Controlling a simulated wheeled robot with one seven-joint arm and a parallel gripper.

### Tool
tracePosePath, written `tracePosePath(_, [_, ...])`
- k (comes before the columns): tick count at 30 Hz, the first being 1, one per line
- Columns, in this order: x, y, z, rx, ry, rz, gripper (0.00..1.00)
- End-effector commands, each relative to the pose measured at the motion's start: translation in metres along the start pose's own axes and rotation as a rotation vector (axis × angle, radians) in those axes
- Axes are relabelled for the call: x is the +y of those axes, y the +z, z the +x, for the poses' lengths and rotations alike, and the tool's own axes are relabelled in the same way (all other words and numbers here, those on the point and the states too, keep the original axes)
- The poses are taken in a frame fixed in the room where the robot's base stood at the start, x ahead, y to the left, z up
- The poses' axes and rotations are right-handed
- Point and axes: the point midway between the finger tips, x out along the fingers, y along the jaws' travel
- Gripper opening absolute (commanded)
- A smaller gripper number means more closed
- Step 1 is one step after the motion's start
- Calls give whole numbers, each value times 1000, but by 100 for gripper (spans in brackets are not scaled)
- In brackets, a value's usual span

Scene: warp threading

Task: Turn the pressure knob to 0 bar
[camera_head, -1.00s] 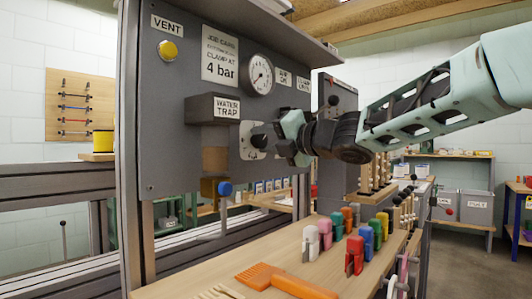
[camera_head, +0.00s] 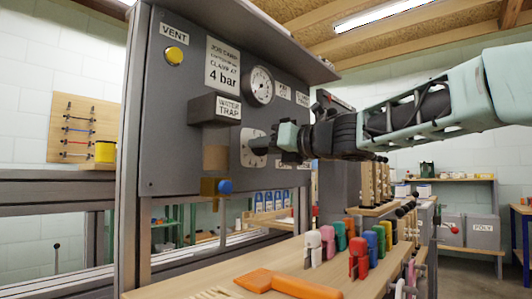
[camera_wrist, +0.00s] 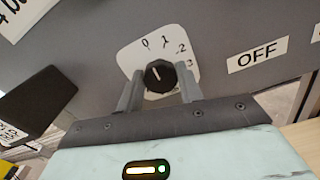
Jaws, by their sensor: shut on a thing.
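The black pressure knob (camera_wrist: 160,76) sits on a white dial plate (camera_wrist: 137,56) marked 0, 1, 2, 3 in the wrist view. Its short white mark points up and slightly left, roughly toward the 0. My gripper (camera_wrist: 159,88) has one finger on each side of the knob and is shut on it. In the head view my gripper (camera_head: 272,143) reaches the dial plate (camera_head: 247,158) from the right and partly covers the knob. The round gauge (camera_head: 260,86) is above; its needle is too small to read.
A dark water trap box (camera_head: 214,109) juts from the panel left of the knob, and also shows in the wrist view (camera_wrist: 38,104). An OFF label (camera_wrist: 257,55) is right of the dial. Several coloured clamps (camera_head: 358,258) stand on the bench below.

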Motion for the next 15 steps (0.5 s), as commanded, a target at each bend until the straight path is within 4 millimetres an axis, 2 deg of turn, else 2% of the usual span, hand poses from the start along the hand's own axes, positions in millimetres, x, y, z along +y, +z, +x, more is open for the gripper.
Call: tracePosePath(15, [0, -3, 1, 5, 1, -46, 14])
